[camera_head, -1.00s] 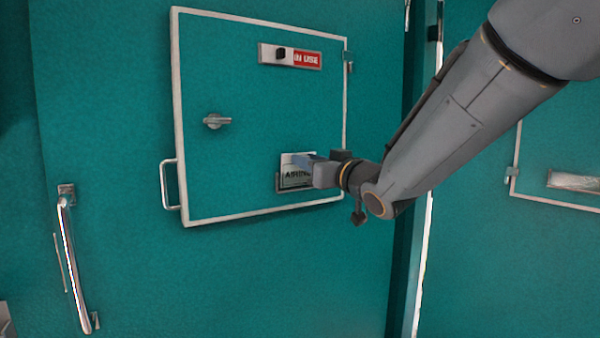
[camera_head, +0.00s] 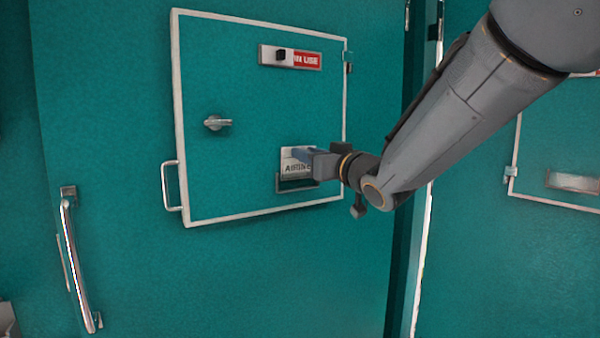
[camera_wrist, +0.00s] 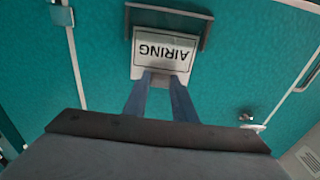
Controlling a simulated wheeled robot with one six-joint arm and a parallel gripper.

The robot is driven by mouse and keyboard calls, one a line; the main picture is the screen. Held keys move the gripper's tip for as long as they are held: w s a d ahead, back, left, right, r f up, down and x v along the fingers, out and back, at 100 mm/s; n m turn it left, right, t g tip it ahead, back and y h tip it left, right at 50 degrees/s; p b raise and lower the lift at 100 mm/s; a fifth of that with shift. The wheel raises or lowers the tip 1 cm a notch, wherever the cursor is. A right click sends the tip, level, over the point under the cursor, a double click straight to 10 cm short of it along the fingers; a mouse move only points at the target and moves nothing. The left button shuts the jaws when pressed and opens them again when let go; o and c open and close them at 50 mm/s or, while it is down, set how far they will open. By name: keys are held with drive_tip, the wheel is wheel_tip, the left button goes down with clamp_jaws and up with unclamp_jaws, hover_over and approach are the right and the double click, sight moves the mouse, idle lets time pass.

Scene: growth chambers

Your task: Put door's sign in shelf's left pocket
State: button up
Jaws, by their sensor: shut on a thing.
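The door's sign (camera_head: 296,160) is a white card with dark letters reading "AIRING". It is at the lower right of the small framed door (camera_head: 240,120), at a metal pocket (camera_head: 296,185) fixed to that door. In the head view the sign stands mostly above the pocket's front. In the wrist view the sign (camera_wrist: 163,52) appears upside down, with the pocket (camera_wrist: 207,30) around its far edge. My gripper (camera_head: 308,157) is shut on the sign's upper edge; its fingers (camera_wrist: 160,82) also show in the wrist view. The shelf's left pocket is not recognisable in either view.
A slider plate with a red "IN USE" label (camera_head: 305,60) is above. A latch (camera_head: 217,123), a side handle (camera_head: 171,186) and a long door handle (camera_head: 77,265) project at the left. Another framed door with a plate (camera_head: 573,182) is at the right.

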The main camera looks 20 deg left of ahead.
drive_tip(key=shift+r, duration=0.15)
drive_tip(key=shift+r+p, duration=1.05)
drive_tip(key=shift+r, duration=0.35)
drive_tip(key=shift+r, duration=0.1)
drive_tip(key=shift+r, duration=0.2)
drive_tip(key=shift+d, duration=0.1)
idle(0.3)
drive_tip(key=p+v, duration=0.1)
drive_tip(key=v, duration=0.8)
drive_tip(key=shift+s+d, duration=0.25)
drive_tip(key=shift+s, duration=0.15)
drive_tip(key=shift+f, duration=0.15)
